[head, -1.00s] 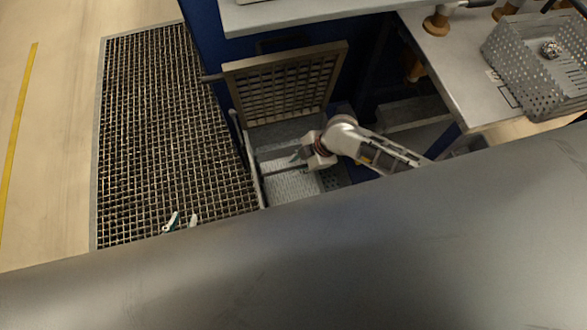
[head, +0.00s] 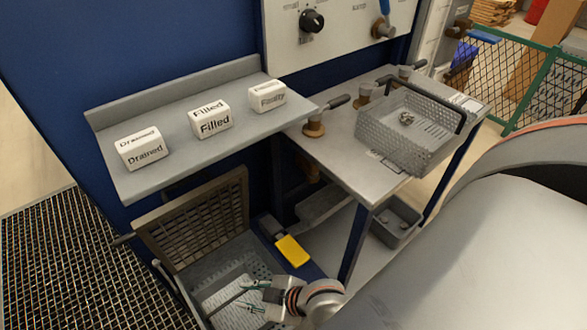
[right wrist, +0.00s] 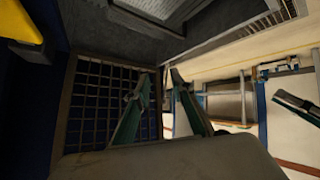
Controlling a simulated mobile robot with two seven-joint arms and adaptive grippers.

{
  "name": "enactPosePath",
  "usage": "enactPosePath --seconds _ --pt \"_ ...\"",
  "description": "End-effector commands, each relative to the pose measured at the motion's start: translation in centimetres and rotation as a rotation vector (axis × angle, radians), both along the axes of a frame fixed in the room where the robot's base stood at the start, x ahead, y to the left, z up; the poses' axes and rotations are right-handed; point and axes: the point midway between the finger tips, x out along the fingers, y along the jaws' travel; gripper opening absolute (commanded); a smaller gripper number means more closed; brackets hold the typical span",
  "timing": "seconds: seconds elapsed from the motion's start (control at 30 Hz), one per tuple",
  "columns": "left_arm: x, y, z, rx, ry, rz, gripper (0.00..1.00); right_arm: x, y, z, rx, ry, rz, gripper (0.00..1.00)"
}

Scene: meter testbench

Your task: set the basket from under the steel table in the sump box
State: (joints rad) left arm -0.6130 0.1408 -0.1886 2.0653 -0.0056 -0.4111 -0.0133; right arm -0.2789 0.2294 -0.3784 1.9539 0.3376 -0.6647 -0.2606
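The sump box (head: 178,284) stands open at the lower left, its grate lid (head: 195,222) raised. A light-grey perforated piece (head: 222,297) lies inside it; it looks like a basket with a dark bar across, but is partly hidden. My right gripper (head: 244,297) is over this piece. In the right wrist view its two teal fingers (right wrist: 160,80) are apart with nothing between them. The steel table (head: 340,160) is to the right, with a grey bin (head: 397,222) on its lower shelf. My left gripper is out of view.
Another perforated basket (head: 408,130) with a dark handle stands on the steel table. A shelf (head: 175,168) with white labelled blocks overhangs near the lid. A yellow block (head: 292,250) is beside the box. Floor grating (head: 45,265) lies at the left.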

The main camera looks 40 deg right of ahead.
Motion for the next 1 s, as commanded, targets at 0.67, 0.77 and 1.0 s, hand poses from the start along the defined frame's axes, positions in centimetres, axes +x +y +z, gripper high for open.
enactPosePath --seconds 0.67,0.77,1.0 --pt "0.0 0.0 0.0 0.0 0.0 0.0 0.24 -7.5 -9.4 0.3 0.054 -0.015 -0.352 0.23" --pt "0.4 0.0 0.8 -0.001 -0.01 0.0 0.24 -7.3 -9.3 0.9 0.057 -0.02 -0.35 0.23" --pt "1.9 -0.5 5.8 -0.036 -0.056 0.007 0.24 -6.7 -8.5 5.0 0.097 -0.036 -0.355 0.23"
